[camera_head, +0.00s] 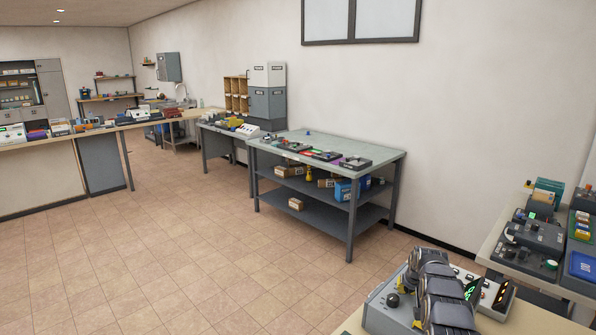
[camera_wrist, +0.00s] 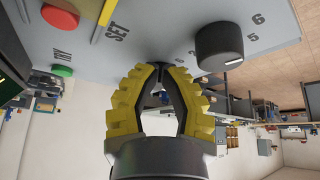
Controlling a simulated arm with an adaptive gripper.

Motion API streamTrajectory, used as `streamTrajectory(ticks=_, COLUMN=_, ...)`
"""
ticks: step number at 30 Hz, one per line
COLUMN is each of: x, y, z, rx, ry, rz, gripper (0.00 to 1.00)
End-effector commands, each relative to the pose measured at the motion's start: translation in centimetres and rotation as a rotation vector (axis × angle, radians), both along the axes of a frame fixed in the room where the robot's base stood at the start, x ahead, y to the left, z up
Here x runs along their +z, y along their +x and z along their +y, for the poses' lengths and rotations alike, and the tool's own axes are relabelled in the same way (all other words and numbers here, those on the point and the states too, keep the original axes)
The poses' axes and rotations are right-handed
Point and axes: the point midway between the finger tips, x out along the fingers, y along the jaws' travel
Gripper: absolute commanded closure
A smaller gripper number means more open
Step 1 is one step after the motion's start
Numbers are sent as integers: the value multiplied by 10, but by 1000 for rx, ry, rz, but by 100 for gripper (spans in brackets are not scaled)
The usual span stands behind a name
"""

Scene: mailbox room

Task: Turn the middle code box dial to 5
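In the wrist view, a round black dial (camera_wrist: 219,47) sits on a light grey panel (camera_wrist: 150,22), with printed numbers around it, 5 and 6 among them. A short white line marks its lower edge; the number it points to is hard to read. Whether this is the middle dial cannot be told. My gripper (camera_wrist: 161,68) has yellow ribbed fingers with tips together, empty, just left of the dial and apart from it. In the head view, a grey box (camera_head: 386,312) with a black knob (camera_head: 393,300) and green displays (camera_head: 471,289) is partly hidden behind my arm.
On the panel are a red button (camera_wrist: 60,17), a green button (camera_wrist: 61,71) and a yellow strip (camera_wrist: 107,20). In the head view, another table with devices (camera_head: 535,235) stands right, and a grey workbench (camera_head: 330,145) stands farther back. The floor between is clear.

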Motion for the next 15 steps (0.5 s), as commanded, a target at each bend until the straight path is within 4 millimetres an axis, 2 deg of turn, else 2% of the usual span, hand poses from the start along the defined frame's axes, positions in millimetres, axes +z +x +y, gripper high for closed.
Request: streamTrajectory(ticks=15, x=1, y=0, z=-9, rx=0, ry=-1, rz=-2, gripper=100)
